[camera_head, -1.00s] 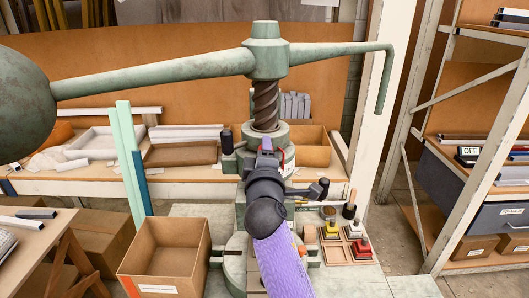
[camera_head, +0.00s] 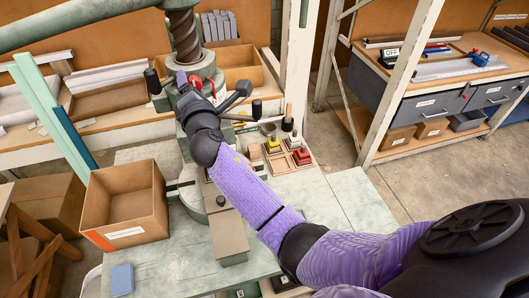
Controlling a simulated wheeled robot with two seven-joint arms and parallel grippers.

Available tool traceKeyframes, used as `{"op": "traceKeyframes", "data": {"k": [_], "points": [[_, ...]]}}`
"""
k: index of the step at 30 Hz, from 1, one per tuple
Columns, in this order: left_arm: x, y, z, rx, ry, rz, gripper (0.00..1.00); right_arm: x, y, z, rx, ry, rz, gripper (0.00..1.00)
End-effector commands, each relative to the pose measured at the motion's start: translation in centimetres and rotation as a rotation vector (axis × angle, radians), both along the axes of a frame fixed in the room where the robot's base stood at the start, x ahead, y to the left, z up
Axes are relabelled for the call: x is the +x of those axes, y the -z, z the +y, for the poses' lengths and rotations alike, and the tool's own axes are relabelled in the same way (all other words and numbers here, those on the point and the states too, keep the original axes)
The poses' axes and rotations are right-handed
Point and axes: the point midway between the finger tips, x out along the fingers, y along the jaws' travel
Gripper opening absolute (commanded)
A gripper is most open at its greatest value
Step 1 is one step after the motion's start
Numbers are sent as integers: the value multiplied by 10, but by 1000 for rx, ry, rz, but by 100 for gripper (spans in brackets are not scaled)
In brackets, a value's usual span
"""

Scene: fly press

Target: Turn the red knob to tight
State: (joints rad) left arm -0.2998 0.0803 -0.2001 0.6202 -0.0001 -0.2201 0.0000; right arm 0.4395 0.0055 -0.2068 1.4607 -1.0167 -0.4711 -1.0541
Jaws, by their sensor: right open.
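The red knob (camera_head: 211,92) shows as a red curved part on the front of the green fly press (camera_head: 201,65), below its screw. My right gripper (camera_head: 184,80) is at the press head, overlapping the knob in the picture, and hides part of it. Its jaws are open, but I cannot tell whether they are around the knob or touching it. The knob's setting and any mark for tight cannot be read. My left gripper is out of view.
An open cardboard box (camera_head: 124,202) stands left of the press base. Stamps with red and yellow handles (camera_head: 272,144) sit on the bench (camera_head: 338,205) to the right. A blue block (camera_head: 122,279) lies at front left. The press's long arm crosses the top left.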

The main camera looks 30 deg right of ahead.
Motion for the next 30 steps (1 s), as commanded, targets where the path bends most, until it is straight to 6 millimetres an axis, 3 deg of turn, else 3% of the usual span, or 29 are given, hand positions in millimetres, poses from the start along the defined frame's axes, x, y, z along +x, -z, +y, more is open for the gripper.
{"op": "traceKeyframes", "data": {"k": [1,7,8,18,24,30], "points": [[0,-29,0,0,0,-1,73,-1,-12,-4,-156,7,54,80],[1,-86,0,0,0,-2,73,-1,-13,-4,-839,2,244,80],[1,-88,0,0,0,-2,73,-5,-9,-3,-900,1,260,80],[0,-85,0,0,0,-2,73,-103,1,15,-876,-1,248,80],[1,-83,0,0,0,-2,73,-136,32,-18,-237,97,373,80],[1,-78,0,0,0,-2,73,-177,70,-32,309,221,472,80]]}}
